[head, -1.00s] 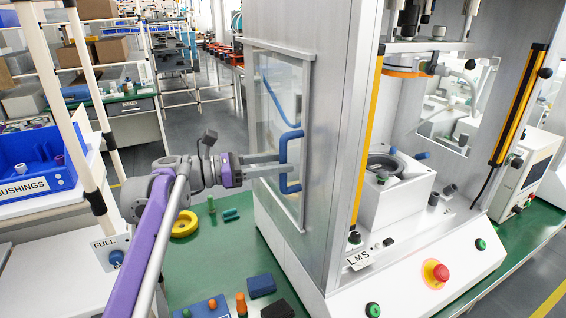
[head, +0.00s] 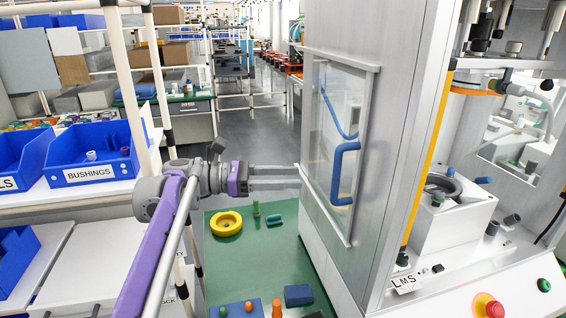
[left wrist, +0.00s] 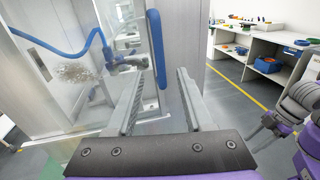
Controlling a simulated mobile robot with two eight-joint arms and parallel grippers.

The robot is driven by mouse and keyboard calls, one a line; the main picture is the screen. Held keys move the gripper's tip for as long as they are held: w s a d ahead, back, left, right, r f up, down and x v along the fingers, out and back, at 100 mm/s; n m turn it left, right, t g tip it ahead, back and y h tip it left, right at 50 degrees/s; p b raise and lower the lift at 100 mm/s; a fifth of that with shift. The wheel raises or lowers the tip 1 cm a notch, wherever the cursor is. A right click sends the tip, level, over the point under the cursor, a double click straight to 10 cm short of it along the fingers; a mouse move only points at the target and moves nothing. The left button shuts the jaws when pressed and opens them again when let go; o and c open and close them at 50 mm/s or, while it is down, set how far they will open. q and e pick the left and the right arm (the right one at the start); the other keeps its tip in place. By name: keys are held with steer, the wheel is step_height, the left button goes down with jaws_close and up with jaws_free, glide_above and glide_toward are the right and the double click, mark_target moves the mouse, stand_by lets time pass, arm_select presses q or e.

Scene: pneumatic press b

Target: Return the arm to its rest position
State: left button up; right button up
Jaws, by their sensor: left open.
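My left gripper (head: 299,178) is open and empty in the head view, its two grey fingers pointing right at the press door. The blue door handle (head: 342,172) stands to the right of the fingertips, with a gap between. In the left wrist view the open fingers (left wrist: 161,76) frame the same handle (left wrist: 157,48), which lies beyond them. The clear sliding door (head: 325,135) of the press sits on the left side of its metal housing (head: 400,110).
A green bench (head: 265,255) below my left gripper holds a yellow ring (head: 226,224), a blue block (head: 298,295) and small parts. A shelf with a blue bushings bin (head: 92,160) stands left. The red stop button (head: 490,308) is at lower right. The aisle behind is clear.

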arm_select(q)
steer(key=s+a+f+m+t+y+p, duration=0.1)
steer(key=s+a+f+m+y, duration=0.5)
steer(key=s+f, duration=0.3)
steer(key=s+a+f+m+t+y+p, duration=0.1)
steer(key=s+a+f+m+t+y, duration=0.1)
steer(key=s+a+f+m+y, duration=0.4)
steer(key=s+a+f+m+t+y+p, duration=0.1)
steer(key=s+a+f+m+y, duration=0.4)
steer(key=s+a+f, duration=0.5)
steer(key=s+f+t, duration=0.1)
steer(key=s+f, duration=0.3)
steer(key=f, duration=0.2)
steer(key=shift+s+f+m+y, duration=0.2)
steer(key=shift+f+m+y, duration=0.2)
